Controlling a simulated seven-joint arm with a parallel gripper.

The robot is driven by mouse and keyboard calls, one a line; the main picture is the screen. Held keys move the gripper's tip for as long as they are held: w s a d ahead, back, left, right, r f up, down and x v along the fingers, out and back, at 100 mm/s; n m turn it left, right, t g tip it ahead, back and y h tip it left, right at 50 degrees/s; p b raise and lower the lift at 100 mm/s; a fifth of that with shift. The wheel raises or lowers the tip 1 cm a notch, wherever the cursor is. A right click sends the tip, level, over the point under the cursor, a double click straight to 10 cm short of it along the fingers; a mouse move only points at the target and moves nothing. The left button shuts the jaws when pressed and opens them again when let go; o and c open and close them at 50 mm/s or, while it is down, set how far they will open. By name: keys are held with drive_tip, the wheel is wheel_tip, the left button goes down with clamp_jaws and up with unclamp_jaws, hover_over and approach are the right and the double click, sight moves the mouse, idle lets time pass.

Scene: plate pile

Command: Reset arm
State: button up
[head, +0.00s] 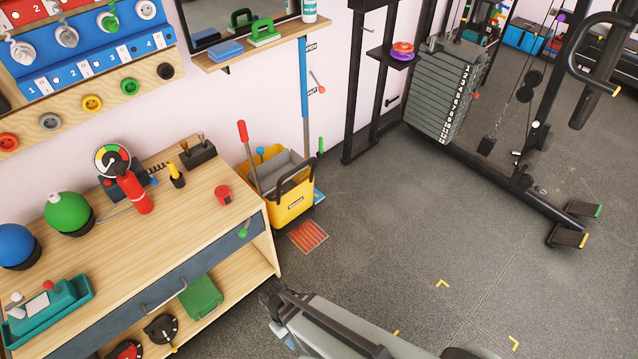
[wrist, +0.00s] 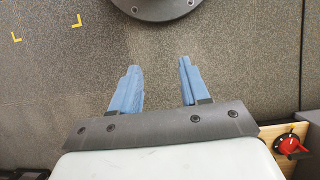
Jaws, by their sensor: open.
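My gripper (wrist: 158,88) shows in the wrist view with its two blue fingers apart and nothing between them. The speckled grey floor lies below it. In the head view my arm reaches in from the bottom edge, right of the wooden bench, and the fingertips are mostly hidden there. A stack of numbered weight plates (head: 440,95) stands in the black gym machine at the upper right, well away from my arm.
The wooden bench (head: 190,215) with a drawer stands at the left, holding a green ball (head: 68,212) and a red bottle (head: 135,193). A yellow mop bucket (head: 290,205) stands beyond it. Floor at the centre right is clear, with yellow corner marks (head: 442,283).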

drive_tip(key=s+d+f+m+g+y, duration=0.1)
drive_tip(key=d+m, duration=0.3)
drive_tip(key=d, duration=0.8)
drive_tip(key=s+d+f+m+g+y, duration=0.1)
drive_tip(key=d+m, duration=0.4)
drive_tip(key=d, duration=0.8)
drive_tip(key=shift+s+d+f+g+y, duration=0.2)
drive_tip(key=shift+f+g+y, duration=0.3)
drive_tip(key=shift+f+g, duration=0.45)
drive_tip(key=shift+o, duration=0.4)
drive_tip(key=shift+a, duration=0.1)
